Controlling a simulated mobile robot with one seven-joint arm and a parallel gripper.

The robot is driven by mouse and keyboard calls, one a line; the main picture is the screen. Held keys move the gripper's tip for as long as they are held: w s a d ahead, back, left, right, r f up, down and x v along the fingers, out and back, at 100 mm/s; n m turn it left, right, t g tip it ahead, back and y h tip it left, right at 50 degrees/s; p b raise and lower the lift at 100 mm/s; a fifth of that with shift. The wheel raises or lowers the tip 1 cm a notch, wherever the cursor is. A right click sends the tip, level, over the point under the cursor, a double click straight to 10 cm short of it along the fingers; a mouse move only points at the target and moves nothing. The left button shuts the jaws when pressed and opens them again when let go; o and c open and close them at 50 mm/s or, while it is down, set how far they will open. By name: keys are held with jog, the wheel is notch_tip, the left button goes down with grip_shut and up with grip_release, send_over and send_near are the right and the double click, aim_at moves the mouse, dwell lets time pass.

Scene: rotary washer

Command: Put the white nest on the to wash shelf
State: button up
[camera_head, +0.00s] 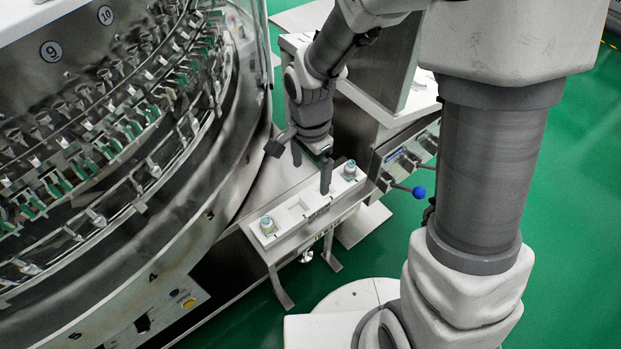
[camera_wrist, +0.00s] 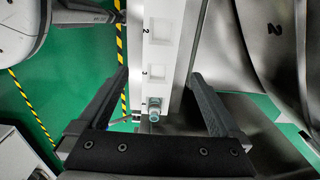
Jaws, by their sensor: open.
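A long white plate (camera_head: 296,212) with square pockets lies on a narrow ledge beside the round washer. Two small pale, teal-topped pieces stand on it, one at the near left end (camera_head: 267,225) and one at the far right end (camera_head: 350,170). I cannot tell which part is the white nest, and no "to wash" label is readable. My gripper (camera_head: 311,172) is open above the far right part of the plate. In the wrist view its fingers (camera_wrist: 158,78) stand apart on both sides of the plate (camera_wrist: 165,60), with one teal-topped piece (camera_wrist: 154,111) between them and nothing gripped.
The large washer (camera_head: 120,140) with rows of metal clips fills the left. A control box (camera_head: 405,160) with a blue-knobbed lever (camera_head: 418,192) stands right of the plate, near my arm. Green floor (camera_head: 565,200) is open at the right. Yellow-black tape (camera_wrist: 33,115) marks the floor.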

jog(key=s+d+r+n+t, duration=0.2)
jog(key=s+d+r+n, duration=0.1)
jog(key=r, duration=0.4)
jog(key=s+d+r+n+t, duration=0.1)
jog(key=s+d+r+n, duration=0.3)
jog(key=r, duration=0.3)
jog(key=s+d+r+n+t, duration=0.2)
jog(key=s+d+r+n, duration=0.2)
jog(key=r, duration=0.4)
jog(key=shift+s+t, duration=0.3)
jog(key=shift+s, duration=0.3)
jog(key=shift+r, duration=0.15)
notch_tip(320, 180, up, 17)
jog(key=p, duration=1.7)
